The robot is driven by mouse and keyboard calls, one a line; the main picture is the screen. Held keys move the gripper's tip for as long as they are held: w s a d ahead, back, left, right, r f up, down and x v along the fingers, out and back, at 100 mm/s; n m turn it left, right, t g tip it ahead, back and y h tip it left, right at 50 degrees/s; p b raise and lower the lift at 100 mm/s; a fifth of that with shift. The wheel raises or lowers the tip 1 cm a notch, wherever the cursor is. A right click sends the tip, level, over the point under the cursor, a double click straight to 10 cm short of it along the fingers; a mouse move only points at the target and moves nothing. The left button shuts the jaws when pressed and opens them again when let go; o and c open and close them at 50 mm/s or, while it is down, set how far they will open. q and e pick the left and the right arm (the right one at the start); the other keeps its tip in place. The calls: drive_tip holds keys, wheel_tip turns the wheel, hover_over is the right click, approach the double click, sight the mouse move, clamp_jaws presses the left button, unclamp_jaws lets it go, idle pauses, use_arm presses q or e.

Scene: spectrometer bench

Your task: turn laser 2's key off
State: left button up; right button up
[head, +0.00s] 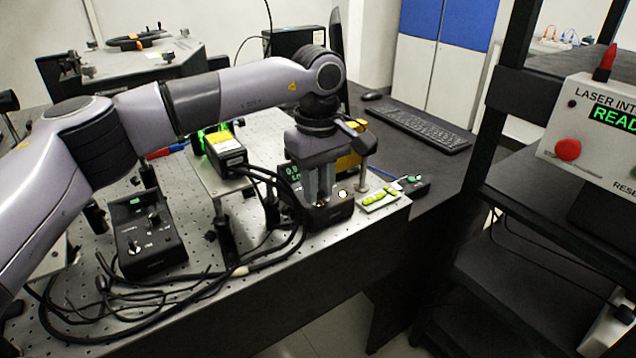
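My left gripper (321,198) points down at a black controller box (334,213) near the front edge of the optical bench. Its fingers hide part of the box's top and its green lit display (293,173). A pale round spot (342,194) shows on the box just right of the fingers. I cannot make out the key or whether the fingers touch it. The gap between the fingertips is unclear. A second black controller box (150,240) with knobs stands further left. No readable label tells which box is laser 2's. My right gripper is out of view.
A yellow-and-black laser head (223,149) sits on a raised plate behind loose black cables (130,312). A small tray (379,199) with yellow-green items lies right of the box. A laser interlock panel (596,130) with a red button stands at right.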

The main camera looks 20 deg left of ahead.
use_arm(q)
clamp_jaws()
drive_tip(key=n, duration=0.3)
drive_tip(key=shift+n, duration=0.4)
drive_tip(key=n, duration=0.4)
drive_tip(key=shift+n+p, duration=0.3)
drive_tip(key=n, duration=0.4)
drive_tip(key=shift+n, duration=2.8)
